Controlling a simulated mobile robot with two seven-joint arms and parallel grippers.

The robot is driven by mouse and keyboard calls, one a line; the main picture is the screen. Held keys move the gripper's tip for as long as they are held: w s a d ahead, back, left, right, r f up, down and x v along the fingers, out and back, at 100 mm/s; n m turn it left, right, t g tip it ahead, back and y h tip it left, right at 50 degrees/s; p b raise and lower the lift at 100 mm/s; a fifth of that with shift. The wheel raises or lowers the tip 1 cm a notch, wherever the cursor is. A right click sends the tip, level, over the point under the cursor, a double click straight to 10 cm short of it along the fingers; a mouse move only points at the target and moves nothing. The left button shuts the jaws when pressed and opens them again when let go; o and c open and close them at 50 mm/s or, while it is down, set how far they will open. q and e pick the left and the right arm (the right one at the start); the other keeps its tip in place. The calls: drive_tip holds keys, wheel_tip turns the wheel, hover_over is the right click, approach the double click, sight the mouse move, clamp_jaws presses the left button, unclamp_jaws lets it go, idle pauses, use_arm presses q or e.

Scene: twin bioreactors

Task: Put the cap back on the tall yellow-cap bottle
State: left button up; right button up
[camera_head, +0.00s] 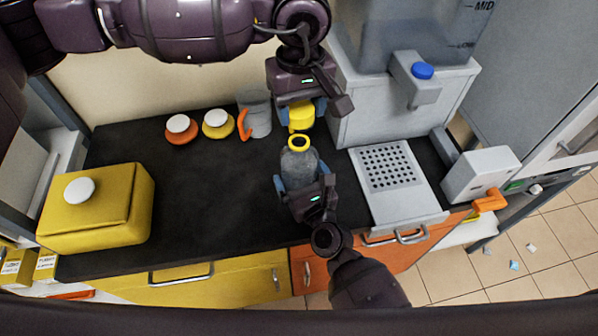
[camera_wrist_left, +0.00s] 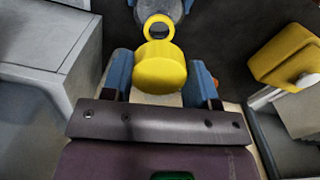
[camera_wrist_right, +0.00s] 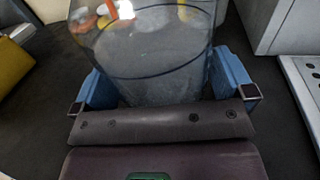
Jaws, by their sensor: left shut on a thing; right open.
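The tall bottle (camera_head: 299,165) is clear grey with a yellow ring at its open mouth. It stands on the dark counter. My left gripper (camera_head: 301,113) is shut on the yellow cap (camera_head: 300,118), just behind and apart from the bottle mouth. In the left wrist view the cap (camera_wrist_left: 160,68) sits between the blue fingers, with the bottle's yellow ring (camera_wrist_left: 158,27) right beyond it. My right gripper (camera_head: 300,190) is open, its fingers on either side of the bottle's body. In the right wrist view the bottle (camera_wrist_right: 155,65) fills the space between the fingers; contact is unclear.
A grey jug (camera_head: 258,118) with an orange handle and two small round white-topped items, one orange (camera_head: 181,130) and one yellow (camera_head: 217,124), stand at the back. A yellow box (camera_head: 98,215) is left. A perforated tray (camera_head: 392,195) and grey machine (camera_head: 400,110) are right. Left-centre counter is clear.

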sight(301, 144)
drive_tip(key=shift+w, duration=0.1)
drive_tip(key=c, duration=1)
use_arm(q)
drive_tip(key=shift+f, duration=2.55)
drive_tip(key=shift+f, duration=0.85)
drive_tip(key=shift+f, duration=0.55)
